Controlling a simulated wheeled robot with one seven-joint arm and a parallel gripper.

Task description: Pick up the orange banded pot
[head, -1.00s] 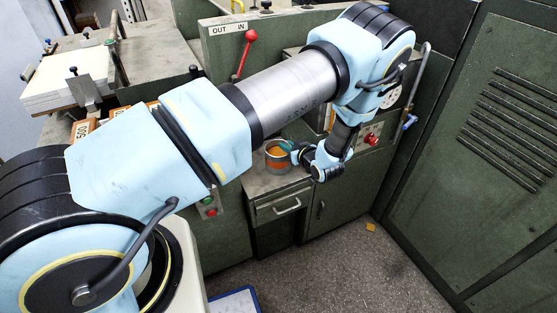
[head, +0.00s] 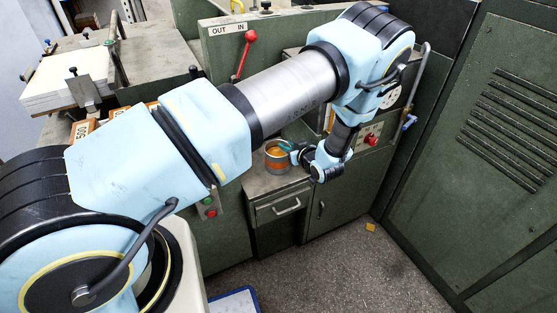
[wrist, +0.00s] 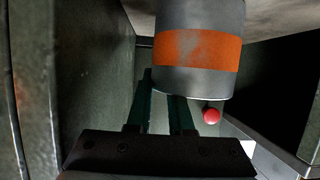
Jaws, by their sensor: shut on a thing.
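The orange banded pot (head: 278,165) is a grey metal can with an orange band and orange contents, upright at the small cabinet's worktop. I cannot tell whether its base touches the top. In the wrist view the pot (wrist: 197,50) fills the upper middle, its band facing the camera. My gripper (head: 295,153) reaches the pot from the right, with teal fingers at its upper side. In the wrist view my gripper (wrist: 163,100) has both dark green fingers running up to the pot, their tips partly hidden by it. It is shut on the pot.
The worktop (head: 258,184) sits above a drawer (head: 278,207) with a handle. A green panel with a red lever (head: 250,37) stands behind. A red button (head: 371,140) is on the machine at right. A large green cabinet (head: 500,150) bounds the right side.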

